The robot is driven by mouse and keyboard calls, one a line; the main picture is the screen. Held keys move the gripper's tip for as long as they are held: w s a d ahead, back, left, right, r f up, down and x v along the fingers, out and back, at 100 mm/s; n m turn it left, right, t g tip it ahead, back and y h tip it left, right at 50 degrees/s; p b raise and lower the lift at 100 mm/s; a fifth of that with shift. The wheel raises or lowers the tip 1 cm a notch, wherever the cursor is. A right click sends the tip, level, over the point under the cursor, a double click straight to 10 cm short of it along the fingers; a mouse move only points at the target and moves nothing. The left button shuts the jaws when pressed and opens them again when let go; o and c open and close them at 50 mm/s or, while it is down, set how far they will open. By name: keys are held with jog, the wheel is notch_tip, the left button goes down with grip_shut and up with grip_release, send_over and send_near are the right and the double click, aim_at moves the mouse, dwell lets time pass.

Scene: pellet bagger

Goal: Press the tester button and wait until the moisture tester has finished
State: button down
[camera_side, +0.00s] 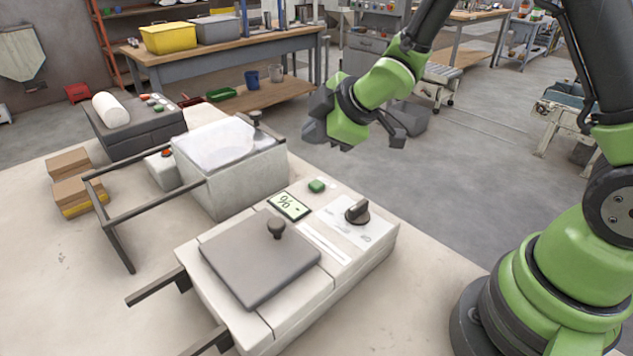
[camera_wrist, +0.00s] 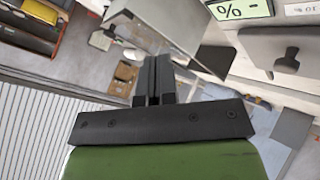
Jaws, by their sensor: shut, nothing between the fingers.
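The moisture tester (camera_side: 290,275) is a pale box in the foreground of the side view. Its grey square lid (camera_side: 255,260) with a dark knob lies closed on top. A small display (camera_side: 288,205) reads "% -"; it also shows at the top of the wrist view (camera_wrist: 240,8). A green button (camera_side: 317,186) sits beside the display, and a dark rotary knob (camera_side: 357,211) is right of it. In the wrist view the button is not visible. My gripper (camera_side: 318,132) is above and behind the tester, apart from it. Its fingers (camera_wrist: 154,80) are together and empty.
A white open-topped box (camera_side: 225,165) stands behind the tester, with a dark rail frame (camera_side: 140,215) beside it. A dark unit with a white roll (camera_side: 110,108) and small cartons (camera_side: 75,190) are at left. The pale tabletop (camera_side: 60,270) is bare at front left.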

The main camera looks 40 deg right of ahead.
aim_at(316, 185)
jog(key=shift+f, duration=3.3)
jog(key=shift+f, duration=0.4)
jog(key=shift+f, duration=0.45)
jog(key=shift+r, duration=0.9)
jog(key=shift+r, duration=0.1)
jog(key=shift+r, duration=2.4)
